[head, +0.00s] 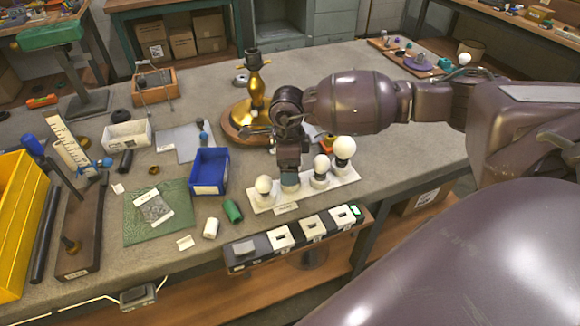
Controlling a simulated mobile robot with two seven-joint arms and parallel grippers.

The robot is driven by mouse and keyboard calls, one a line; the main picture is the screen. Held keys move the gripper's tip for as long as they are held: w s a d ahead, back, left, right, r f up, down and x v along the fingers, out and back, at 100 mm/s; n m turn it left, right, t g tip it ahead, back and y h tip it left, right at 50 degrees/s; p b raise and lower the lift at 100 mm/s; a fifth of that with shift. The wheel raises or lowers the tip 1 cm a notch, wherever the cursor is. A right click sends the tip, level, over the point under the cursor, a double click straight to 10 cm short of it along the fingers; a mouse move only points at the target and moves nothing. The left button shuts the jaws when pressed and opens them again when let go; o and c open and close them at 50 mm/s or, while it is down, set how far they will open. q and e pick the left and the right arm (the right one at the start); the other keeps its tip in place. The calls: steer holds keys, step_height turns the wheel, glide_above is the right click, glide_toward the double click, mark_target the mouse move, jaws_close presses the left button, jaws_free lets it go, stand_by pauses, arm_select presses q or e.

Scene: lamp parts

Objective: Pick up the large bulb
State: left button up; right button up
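A white tray (258,206) near the bench's front edge holds a row of round white bulbs in dark and pale bases. The bulb at the right end (344,148) looks the largest. A slightly smaller bulb (321,163) stands beside it, and another bulb (264,184) stands at the left end. My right gripper (289,176) points down over the tray between the left-end bulb and the right pair. A teal piece shows at its tip; I cannot tell if this is a finger pad or an item. Whether the fingers are open is hidden. My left gripper is out of view.
A brass lamp stand (257,95) on a wooden base stands behind my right gripper. A blue bin (210,172) is left of the tray. A strip with switch-like parts (298,236) lies in front.

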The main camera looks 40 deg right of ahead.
steer(key=shift+c, duration=0.5)
steer(key=shift+r, duration=0.1)
steer(key=c, duration=0.8)
steer(key=shift+r, duration=0.1)
